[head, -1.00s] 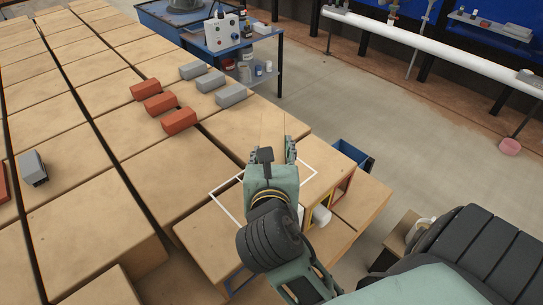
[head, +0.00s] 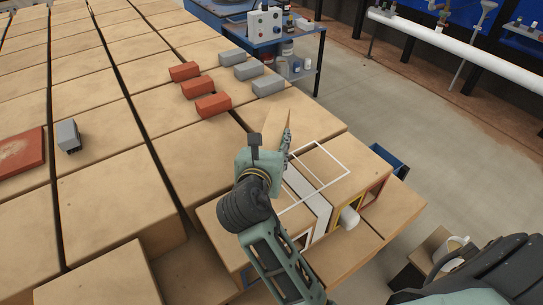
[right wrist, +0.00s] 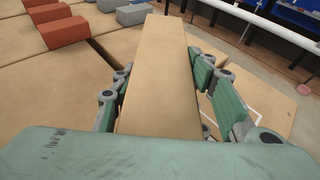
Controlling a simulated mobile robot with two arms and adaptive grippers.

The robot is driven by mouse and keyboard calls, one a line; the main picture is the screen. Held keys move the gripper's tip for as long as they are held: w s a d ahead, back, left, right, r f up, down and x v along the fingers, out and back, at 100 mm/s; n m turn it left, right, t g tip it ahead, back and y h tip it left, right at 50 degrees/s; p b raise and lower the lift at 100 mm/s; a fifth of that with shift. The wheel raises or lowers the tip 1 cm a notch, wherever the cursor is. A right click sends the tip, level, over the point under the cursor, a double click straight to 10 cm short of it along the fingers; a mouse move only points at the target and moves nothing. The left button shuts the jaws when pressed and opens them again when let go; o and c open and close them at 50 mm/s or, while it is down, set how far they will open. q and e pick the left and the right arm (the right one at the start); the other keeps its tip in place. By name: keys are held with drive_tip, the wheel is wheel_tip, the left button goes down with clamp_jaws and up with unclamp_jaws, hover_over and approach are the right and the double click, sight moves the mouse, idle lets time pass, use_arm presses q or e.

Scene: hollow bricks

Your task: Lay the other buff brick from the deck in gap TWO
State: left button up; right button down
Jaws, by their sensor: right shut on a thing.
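My right gripper (head: 270,150) is shut on a long buff brick (right wrist: 165,75), with one finger on each side of it in the right wrist view. In the head view the brick's far end (head: 276,122) shows beyond the gripper, above the buff deck; the rest is hidden by the gripper. A white rectangular outline (head: 322,145) lies just to the right of the gripper. No gap number is readable. My left gripper is out of view.
Red bricks (head: 205,86) and grey bricks (head: 248,69) stand farther back on the deck. A single grey brick (head: 68,136) and a red slab (head: 20,155) lie at left. A white cylinder (head: 349,217) protrudes at the deck's front. Dark grooves separate the deck blocks.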

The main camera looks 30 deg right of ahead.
wheel_tip(320, 180, down, 3)
drive_tip(key=shift+w+a+f, duration=0.1)
drive_tip(key=shift+a+f, duration=0.05)
drive_tip(key=shift+f, duration=0.15)
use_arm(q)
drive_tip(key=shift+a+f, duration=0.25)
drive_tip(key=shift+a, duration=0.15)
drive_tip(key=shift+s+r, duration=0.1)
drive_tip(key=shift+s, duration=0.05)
use_arm(e)
drive_tip(key=c, duration=1)
unclamp_jaws()
drive_tip(key=shift+f, duration=0.2)
drive_tip(key=shift+r, duration=0.1)
